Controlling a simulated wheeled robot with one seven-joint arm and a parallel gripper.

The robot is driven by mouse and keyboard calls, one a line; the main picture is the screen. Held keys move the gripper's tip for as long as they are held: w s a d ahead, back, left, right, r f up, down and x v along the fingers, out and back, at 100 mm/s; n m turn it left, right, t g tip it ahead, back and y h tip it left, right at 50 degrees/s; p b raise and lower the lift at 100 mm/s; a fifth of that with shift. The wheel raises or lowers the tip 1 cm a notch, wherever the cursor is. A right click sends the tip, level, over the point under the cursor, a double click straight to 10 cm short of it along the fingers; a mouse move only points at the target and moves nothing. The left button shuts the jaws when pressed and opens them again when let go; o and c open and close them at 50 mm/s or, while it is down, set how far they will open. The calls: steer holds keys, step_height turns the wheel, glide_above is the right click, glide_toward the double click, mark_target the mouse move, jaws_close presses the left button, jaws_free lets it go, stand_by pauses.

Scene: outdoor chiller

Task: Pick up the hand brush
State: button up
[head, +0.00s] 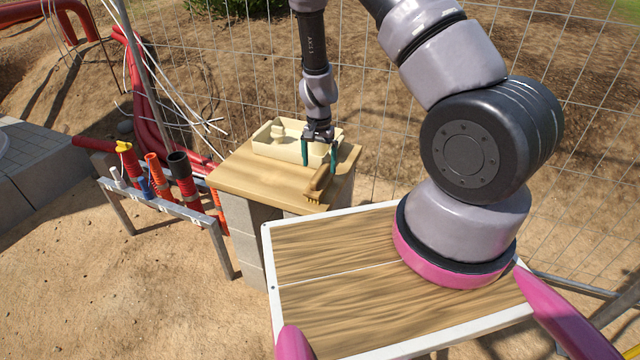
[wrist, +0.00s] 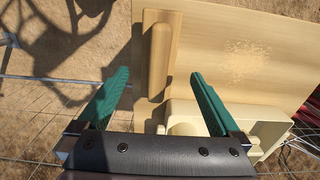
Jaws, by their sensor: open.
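The hand brush (head: 318,184) lies on the wooden board near its right edge, its bristles toward the front. In the wrist view its long tan wooden body (wrist: 158,60) lies between the lines of my two fingers, ahead of the fingertips. My gripper (head: 320,156) hangs above the board, pointing down, with green fingers. The gripper is open and empty, and its fingers (wrist: 160,78) stand apart with a wide gap. The brush appears below the fingers; whether they touch it cannot be told. Part of the brush's far end is hidden by the gripper in the head view.
A cream tray (head: 270,150) with an object inside stands behind the brush on the wooden board (head: 240,178), close to my gripper. The board rests on grey blocks. A wire fence stands behind. A rack (head: 170,205) with several colored pipes is at left.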

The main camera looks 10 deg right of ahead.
mark_target(320, 171)
steer(key=shift+d+f, duration=0.1)
steer(key=shift+f, duration=2.9)
jaws_close()
step_height(320, 171, up, 10)
steer(key=shift+r, duration=0.1)
